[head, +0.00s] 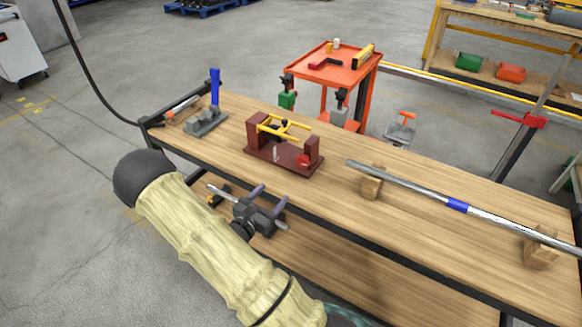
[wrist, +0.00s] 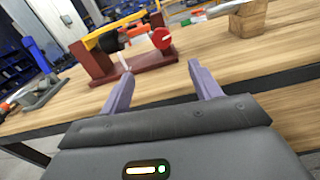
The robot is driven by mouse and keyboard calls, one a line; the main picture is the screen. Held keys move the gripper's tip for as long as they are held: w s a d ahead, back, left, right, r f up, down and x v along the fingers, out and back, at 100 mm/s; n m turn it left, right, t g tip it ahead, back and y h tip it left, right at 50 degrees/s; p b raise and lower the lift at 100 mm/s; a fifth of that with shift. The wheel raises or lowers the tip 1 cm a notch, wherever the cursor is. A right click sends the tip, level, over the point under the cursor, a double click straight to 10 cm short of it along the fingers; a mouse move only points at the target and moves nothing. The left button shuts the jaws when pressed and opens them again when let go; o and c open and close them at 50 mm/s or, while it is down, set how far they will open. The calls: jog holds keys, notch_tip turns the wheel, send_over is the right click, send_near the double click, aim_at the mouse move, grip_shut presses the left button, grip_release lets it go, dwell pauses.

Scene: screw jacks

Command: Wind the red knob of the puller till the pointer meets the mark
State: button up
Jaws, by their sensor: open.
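The puller (head: 283,153) is a dark red frame with a yellow part on top, standing on the wooden bench. Its red knob (head: 304,160) is at the right end and shows as a red disc in the wrist view (wrist: 161,38). A small light upright piece (head: 276,153) stands at its front; I cannot tell whether it is the pointer or the mark. My gripper (head: 259,189) is open and empty, in front of the puller near the bench's front edge. In the wrist view its purple fingers (wrist: 158,75) are apart, with the knob beyond them, untouched.
The bench (head: 330,212) also holds a grey device with a blue handle (head: 214,90) at left. A metal bar with a blue band (head: 457,205) lies on wooden blocks at right. An orange cart (head: 345,72) stands behind. Bare bench lies between puller and bar.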

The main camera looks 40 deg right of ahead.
aim_at(301, 163)
jog(key=shift+d+r, duration=0.1)
jog(key=shift+d, duration=0.05)
jog(key=p+x, duration=0.1)
jog(key=x, duration=1.6)
jog(key=shift+d, duration=0.1)
jog(key=c, duration=0.9)
jog(key=shift+d, duration=0.2)
jog(key=shift+c, duration=0.4)
jog(key=shift+a, duration=0.2)
jog(key=shift+m+b, duration=0.3)
jog(key=shift+m, duration=0.2)
